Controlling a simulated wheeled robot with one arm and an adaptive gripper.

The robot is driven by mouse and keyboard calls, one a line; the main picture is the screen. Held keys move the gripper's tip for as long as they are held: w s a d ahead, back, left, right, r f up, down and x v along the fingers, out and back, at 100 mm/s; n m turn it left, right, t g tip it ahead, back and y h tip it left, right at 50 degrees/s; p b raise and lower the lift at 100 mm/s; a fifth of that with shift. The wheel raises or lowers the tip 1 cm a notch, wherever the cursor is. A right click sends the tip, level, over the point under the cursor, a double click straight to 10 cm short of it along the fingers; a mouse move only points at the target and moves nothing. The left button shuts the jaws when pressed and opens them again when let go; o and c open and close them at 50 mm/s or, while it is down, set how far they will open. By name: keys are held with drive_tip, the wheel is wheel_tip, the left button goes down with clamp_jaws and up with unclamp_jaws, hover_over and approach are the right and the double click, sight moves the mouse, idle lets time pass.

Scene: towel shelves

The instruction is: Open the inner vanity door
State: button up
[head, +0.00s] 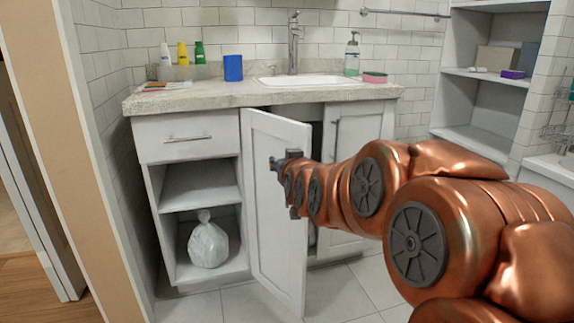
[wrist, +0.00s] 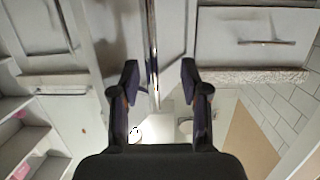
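The inner vanity door (head: 275,225) is the white panel just right of the drawer and open shelves. It stands partly open, swung out from its left side, with a dark gap at its upper right. My gripper (head: 278,162) is at the upper part of this door's front in the head view and covers any handle there. In the wrist view my gripper (wrist: 159,82) has its two fingers apart. A narrow shiny bar (wrist: 153,50), apparently the door's handle, runs between them. Clear space shows on both sides of it; contact cannot be told.
The other vanity door (head: 350,130), with an upright handle, is shut behind my arm. The drawer (head: 187,137) is shut above open shelves holding a white bag (head: 208,243). The countertop (head: 220,96) carries a blue cup (head: 233,68). Tiled floor (head: 335,290) is clear before the door.

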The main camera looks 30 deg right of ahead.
sight(288, 121)
drive_tip(key=r+t, duration=0.1)
drive_tip(key=r, duration=0.2)
drive_tip(key=r+h, duration=0.1)
drive_tip(key=r, duration=0.3)
drive_tip(key=d+r+t, duration=0.1)
drive_tip(key=r, duration=0.2)
drive_tip(key=shift+r+t+h, duration=0.15)
drive_tip(key=shift+t+h, duration=0.15)
wheel_tip(288, 121, down, 7)
drive_tip(key=a+g+y, duration=0.1)
drive_tip(key=g+y, duration=0.1)
drive_tip(key=s+a+f+p, duration=0.2)
drive_tip(key=s+a+p, duration=0.1)
drive_tip(key=a, duration=0.6)
drive_tip(key=shift+s+f+g, duration=0.2)
drive_tip(key=shift+f+g, duration=0.1)
drive_tip(key=shift+g, duration=0.1)
